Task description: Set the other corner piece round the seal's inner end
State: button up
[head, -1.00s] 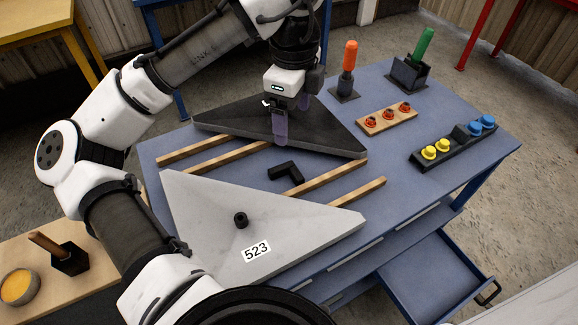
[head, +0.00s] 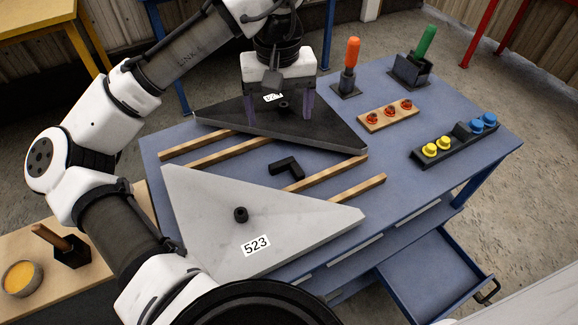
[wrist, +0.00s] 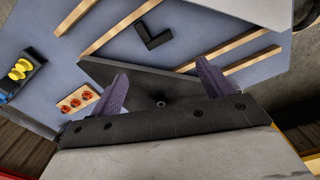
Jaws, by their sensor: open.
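A black L-shaped corner piece (head: 286,166) lies flat on the blue table between wooden strips. It also shows in the wrist view (wrist: 153,36). My gripper (head: 279,108) is open and empty, with its two purple fingers apart over the dark triangular panel (head: 222,116). A short black knob (head: 284,106) and part of a white label on that panel show between the fingers. Whether the fingers touch the panel I cannot tell. The fingers also show in the wrist view (wrist: 163,90). I cannot make out a seal in these frames.
A pale triangular panel (head: 200,228) marked 523 lies in front, with a black knob (head: 240,214). Wooden strips (head: 330,172) lie between the panels. Orange-handled (head: 352,53) and green-handled (head: 425,43) tools, a red-part board (head: 373,126) and a black yellow-and-blue-part rack (head: 455,143) stand right. A drawer is open.

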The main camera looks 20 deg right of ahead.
jog(key=n, duration=0.3)
send_over(280, 161)
notch_tip(280, 161, down, 9)
jog(key=shift+r, duration=0.2)
jog(key=shift+w+d+f+p, duration=0.1)
jog(key=shift+f+p, duration=0.05)
jog(key=shift+f, duration=1.2)
jog(key=shift+d+f+p, duration=0.1)
jog(key=shift+f+p, duration=0.05)
jog(key=shift+f, duration=1.2)
jog(key=shift+c, duration=0.4)
jog(key=c, duration=1.1)
jog(key=shift+o, duration=0.2)
